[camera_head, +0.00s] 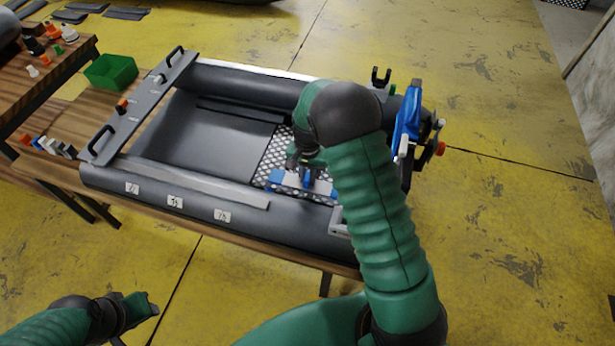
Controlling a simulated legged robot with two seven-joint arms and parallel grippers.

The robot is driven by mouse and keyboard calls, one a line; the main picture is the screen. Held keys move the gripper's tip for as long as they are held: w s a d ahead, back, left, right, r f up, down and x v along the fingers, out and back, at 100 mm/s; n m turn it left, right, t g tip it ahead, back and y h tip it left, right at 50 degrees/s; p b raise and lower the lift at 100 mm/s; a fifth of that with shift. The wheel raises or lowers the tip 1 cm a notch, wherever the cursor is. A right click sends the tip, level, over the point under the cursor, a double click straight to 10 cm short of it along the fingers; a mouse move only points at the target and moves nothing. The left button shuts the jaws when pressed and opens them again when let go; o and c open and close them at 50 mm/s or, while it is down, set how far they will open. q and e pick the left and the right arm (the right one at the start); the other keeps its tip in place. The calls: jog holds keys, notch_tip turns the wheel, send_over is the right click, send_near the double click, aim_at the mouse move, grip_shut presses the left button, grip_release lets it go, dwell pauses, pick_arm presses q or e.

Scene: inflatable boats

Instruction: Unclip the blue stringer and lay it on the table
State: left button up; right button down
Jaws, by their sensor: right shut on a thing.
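A blue stringer (274,180) shows as a short blue and pale piece over the patterned floor panel of the grey inflatable boat (232,88), near its front tube. My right gripper (306,176) reaches down into the boat and is shut on the blue stringer; the arm and hand hide part of it. I cannot tell whether the stringer is still clipped. The boat lies on a wooden table (290,252), most of which it covers. My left gripper (143,308) is low at the left, away from the boat, and its fingers are too unclear to read.
A grey board with handles (142,103) lies across the boat's left end. A blue part (408,118) stands at its right end. A green bin (110,71) and small coloured fittings (52,146) are at the left. Bare table shows left of the boat.

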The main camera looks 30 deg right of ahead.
aim_at(308, 175)
jog(key=shift+r+p, duration=1.65)
jog(key=shift+r, duration=0.5)
